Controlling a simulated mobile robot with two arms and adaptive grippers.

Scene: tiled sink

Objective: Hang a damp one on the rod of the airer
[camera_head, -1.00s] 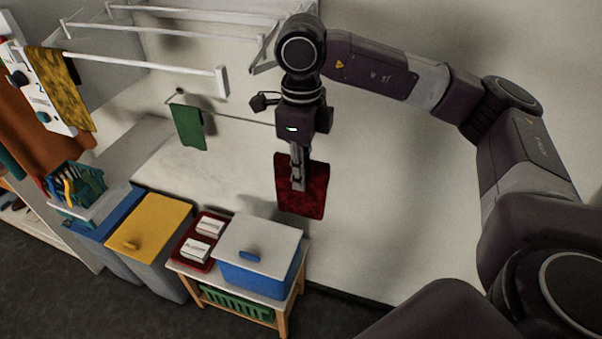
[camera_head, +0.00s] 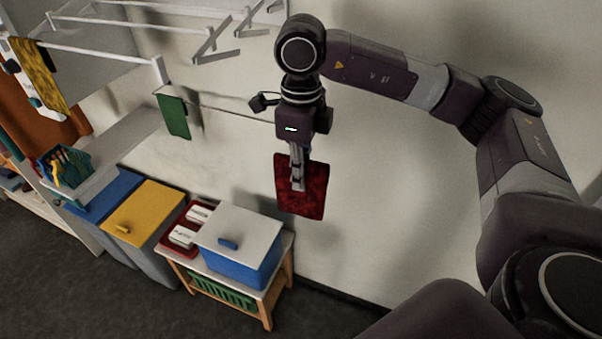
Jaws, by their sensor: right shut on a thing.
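A dark red cloth (camera_head: 314,200) hangs flat from my right gripper (camera_head: 298,183), which is shut on it, in front of the bare wall right of centre. The white airer (camera_head: 110,52) is on the wall at the upper left, left of and apart from the gripper. A mustard yellow patterned cloth (camera_head: 40,78) hangs over the left end of its front rod. A green cloth (camera_head: 173,116) hangs lower, on a thin rail below the airer. I cannot tell by sight whether any cloth is damp. My left gripper is out of view.
A small wooden table (camera_head: 268,298) holds a blue box with a white lid (camera_head: 242,240) and a red tray (camera_head: 166,238) with white packets. Left of it stand a yellow-lidded bin (camera_head: 150,205), a blue-lidded bin (camera_head: 105,195) and a teal basket (camera_head: 75,172). The wall at right is clear.

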